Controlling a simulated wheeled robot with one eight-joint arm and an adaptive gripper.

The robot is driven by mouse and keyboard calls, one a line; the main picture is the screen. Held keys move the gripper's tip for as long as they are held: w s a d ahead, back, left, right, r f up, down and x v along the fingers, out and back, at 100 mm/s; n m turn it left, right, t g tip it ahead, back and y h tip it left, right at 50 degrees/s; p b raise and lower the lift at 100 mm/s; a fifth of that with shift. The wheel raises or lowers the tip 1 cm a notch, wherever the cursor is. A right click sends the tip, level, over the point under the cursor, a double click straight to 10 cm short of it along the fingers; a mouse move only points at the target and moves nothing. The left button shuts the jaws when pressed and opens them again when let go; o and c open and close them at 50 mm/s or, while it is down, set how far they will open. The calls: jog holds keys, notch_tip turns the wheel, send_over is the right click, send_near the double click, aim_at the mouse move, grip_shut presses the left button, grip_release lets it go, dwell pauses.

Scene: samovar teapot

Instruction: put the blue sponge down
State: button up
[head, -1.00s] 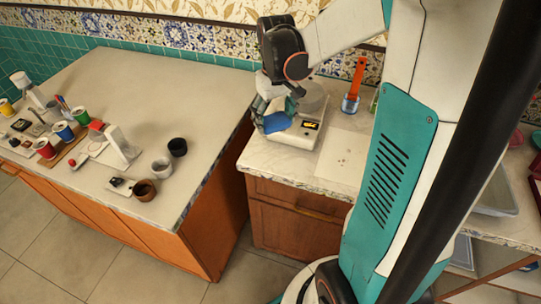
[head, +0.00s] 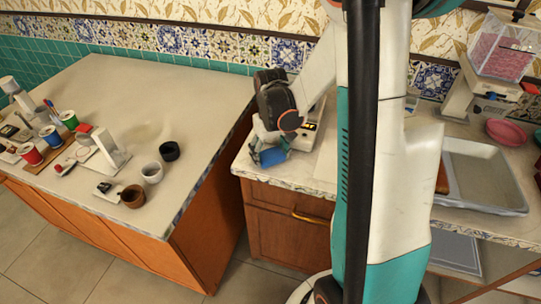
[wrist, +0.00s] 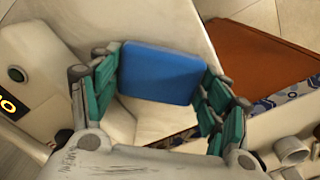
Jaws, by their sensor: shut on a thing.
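The blue sponge (head: 272,156) is between the teal fingers of my gripper (head: 268,146), near the front left corner of the right counter (head: 300,178). The wrist view shows the sponge (wrist: 160,74) as a flat blue block pinched between both fingers of my gripper (wrist: 160,85). A pale surface shows beneath it. I cannot tell whether the sponge touches the counter.
A scale (head: 308,128) with a lit display stands just behind the gripper. A gap separates this counter from the left one (head: 120,95), which holds a black cup (head: 169,151), a white cup (head: 152,172) and a brown cup (head: 133,196). A grey tray (head: 480,178) lies right.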

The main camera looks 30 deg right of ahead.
aim_at(270, 154)
jog(key=shift+f, duration=0.15)
jog(key=o, duration=1.1)
notch_tip(270, 154, up, 12)
jog(key=p, duration=0.4)
jog(key=shift+r, duration=0.25)
